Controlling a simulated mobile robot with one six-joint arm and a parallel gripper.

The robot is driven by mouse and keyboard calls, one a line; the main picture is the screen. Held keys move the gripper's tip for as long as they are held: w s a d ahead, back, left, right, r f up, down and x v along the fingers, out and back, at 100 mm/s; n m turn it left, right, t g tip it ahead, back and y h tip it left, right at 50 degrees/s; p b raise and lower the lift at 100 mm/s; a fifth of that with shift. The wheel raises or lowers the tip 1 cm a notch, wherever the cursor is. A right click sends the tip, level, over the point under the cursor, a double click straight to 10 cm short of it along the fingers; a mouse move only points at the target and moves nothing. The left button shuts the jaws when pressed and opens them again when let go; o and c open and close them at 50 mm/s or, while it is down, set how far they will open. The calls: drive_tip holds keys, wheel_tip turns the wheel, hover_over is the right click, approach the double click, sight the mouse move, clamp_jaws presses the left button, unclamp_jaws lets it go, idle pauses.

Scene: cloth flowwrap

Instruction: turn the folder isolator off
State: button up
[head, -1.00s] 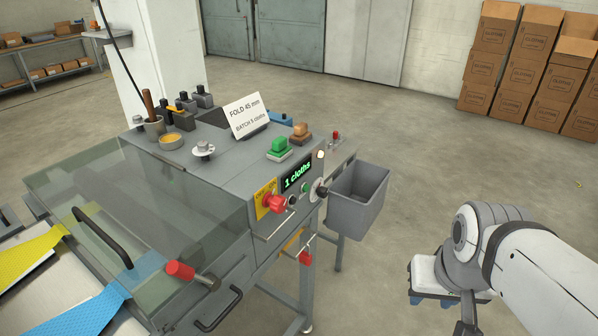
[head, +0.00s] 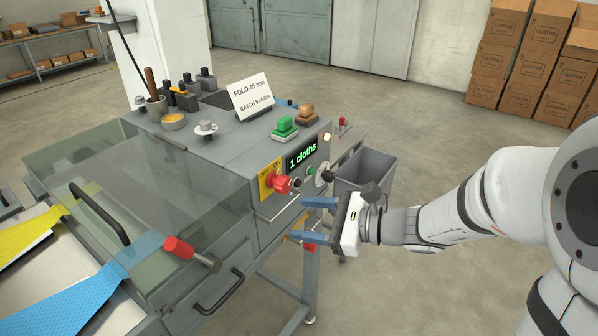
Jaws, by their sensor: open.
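The folder isolator is a red rotary knob (head: 280,183) on a yellow plate (head: 266,178) marked OFF and ON, on the front panel of the grey folding machine (head: 215,150). The plate's lettering is small, and I cannot tell the knob's exact setting. My gripper (head: 311,221) is open and empty, with its two blue fingers pointing left towards the machine front. It is to the lower right of the knob and apart from it in the picture.
A green display (head: 302,158) reads "1 cloths". A black knob (head: 326,174) and small buttons sit beside the isolator. A red-ended lever (head: 180,247) juts out at the front left. A grey bin (head: 378,168) stands behind my gripper. Cartons (head: 535,60) are stacked at the back right.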

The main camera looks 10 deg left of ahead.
sight(288, 188)
drive_tip(key=w+a+m+t, duration=0.1)
drive_tip(key=w+a+m, duration=0.1)
drive_tip(key=w, duration=0.1)
drive_tip(key=w+a+m+t, duration=0.2)
drive_tip(key=w+a, duration=0.1)
drive_tip(key=w+a+m+t+y, duration=0.1)
drive_tip(key=w+a+m, duration=0.1)
drive_tip(key=w, duration=0.1)
drive_tip(key=shift+w+a+f+t+p, duration=0.2)
drive_tip(key=shift+w+f+t+p, duration=0.05)
drive_tip(key=shift+f+t+p, duration=0.05)
drive_tip(key=shift+c, duration=0.3)
drive_tip(key=c, duration=0.9)
